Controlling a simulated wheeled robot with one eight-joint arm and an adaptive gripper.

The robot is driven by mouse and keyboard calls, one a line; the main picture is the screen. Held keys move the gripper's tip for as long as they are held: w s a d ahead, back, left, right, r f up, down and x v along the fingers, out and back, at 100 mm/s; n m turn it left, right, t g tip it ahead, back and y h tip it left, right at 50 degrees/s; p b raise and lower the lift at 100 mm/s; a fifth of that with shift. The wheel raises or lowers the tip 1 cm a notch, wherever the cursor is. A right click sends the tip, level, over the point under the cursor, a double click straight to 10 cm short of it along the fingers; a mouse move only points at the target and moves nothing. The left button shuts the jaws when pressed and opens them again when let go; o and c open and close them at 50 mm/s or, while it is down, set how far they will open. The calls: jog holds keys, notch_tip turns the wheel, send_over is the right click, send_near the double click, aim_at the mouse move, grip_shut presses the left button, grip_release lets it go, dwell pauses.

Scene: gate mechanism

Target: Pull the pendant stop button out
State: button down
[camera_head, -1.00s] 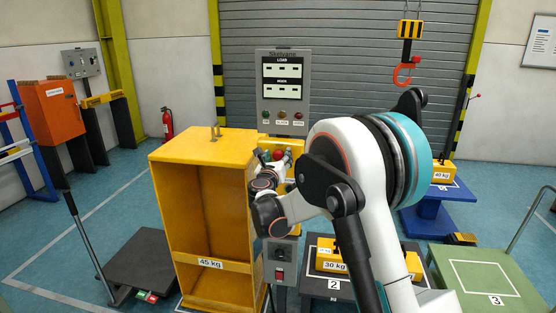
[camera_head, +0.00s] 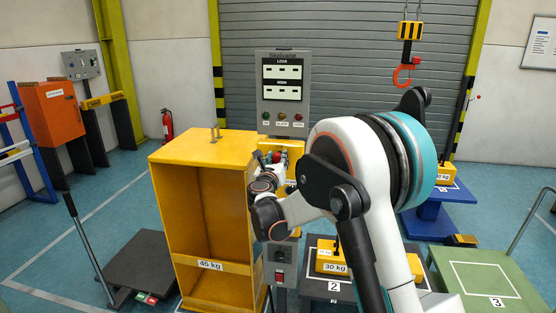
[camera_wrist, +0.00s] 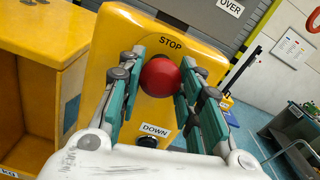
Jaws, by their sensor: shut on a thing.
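The red stop button (camera_wrist: 160,77) sits on the yellow pendant (camera_wrist: 105,55), under the STOP label, in the wrist view. My gripper (camera_wrist: 158,82) has its two teal-padded fingers around the button, one on each side, and is shut on it. A black button with a DOWN label (camera_wrist: 155,130) is below, partly hidden by my gripper. In the head view the yellow pendant (camera_head: 296,150) is mostly hidden behind my arm, and a small red part shows near my gripper (camera_head: 274,160).
A yellow 45 kg cabinet (camera_head: 212,266) stands close to the left of my gripper. A grey display panel (camera_head: 283,100) rises behind. A 30 kg weight (camera_head: 333,268) sits on a platform at the right. A red hook (camera_head: 404,76) hangs at the upper right.

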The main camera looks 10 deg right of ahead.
jog(key=c, duration=1.1)
grip_release()
jog(key=shift+s, duration=0.1)
jog(key=v, duration=1.2)
